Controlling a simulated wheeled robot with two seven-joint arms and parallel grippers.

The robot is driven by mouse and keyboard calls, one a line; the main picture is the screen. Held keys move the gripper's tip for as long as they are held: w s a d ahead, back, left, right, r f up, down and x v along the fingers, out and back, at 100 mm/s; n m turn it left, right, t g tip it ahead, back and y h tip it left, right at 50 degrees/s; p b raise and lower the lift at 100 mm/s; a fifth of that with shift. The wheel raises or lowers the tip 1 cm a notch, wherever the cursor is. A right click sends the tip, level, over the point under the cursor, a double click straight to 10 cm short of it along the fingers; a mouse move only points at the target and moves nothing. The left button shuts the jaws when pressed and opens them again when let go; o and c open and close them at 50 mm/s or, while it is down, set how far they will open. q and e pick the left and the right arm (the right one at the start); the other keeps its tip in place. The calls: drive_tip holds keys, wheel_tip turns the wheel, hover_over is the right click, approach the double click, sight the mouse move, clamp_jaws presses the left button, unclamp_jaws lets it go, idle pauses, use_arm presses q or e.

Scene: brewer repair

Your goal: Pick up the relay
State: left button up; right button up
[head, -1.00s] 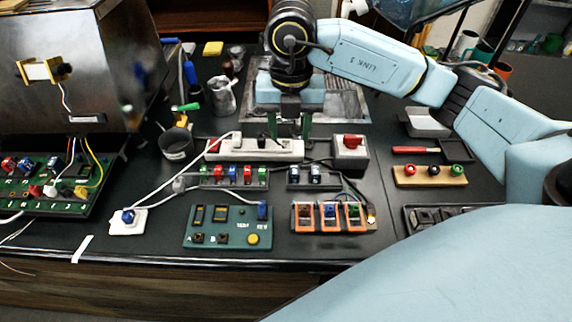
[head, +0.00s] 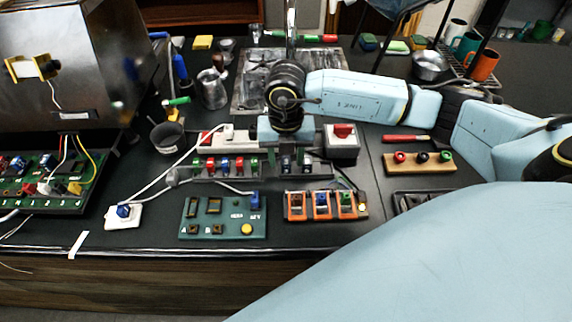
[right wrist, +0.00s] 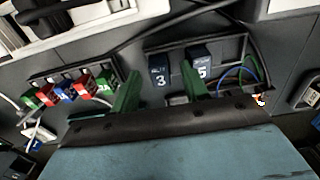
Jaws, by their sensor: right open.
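Several small plug-in blocks that could be relays stand in racks, and I cannot tell which one the task names. Two dark blue blocks with white numbers, block 3 (right wrist: 160,70) and block 5 (right wrist: 201,63), sit side by side in a dark holder. Beside it, a rack (head: 215,175) holds red, blue and green blocks. My right gripper (right wrist: 160,88) is open and empty, with its green fingers pointing at the dark holder. Block 3 shows between the finger directions, block 5 by the right finger. In the head view my right gripper (head: 287,150) hangs over the racks and its fingertips are mostly hidden.
A white power strip (head: 215,138) lies behind the racks, with a grey box with a red switch (head: 341,143) to its right. In front are a green test board (head: 222,218) and an orange-framed module (head: 325,206). Loose cables run around the holder.

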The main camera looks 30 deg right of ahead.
clamp_jaws()
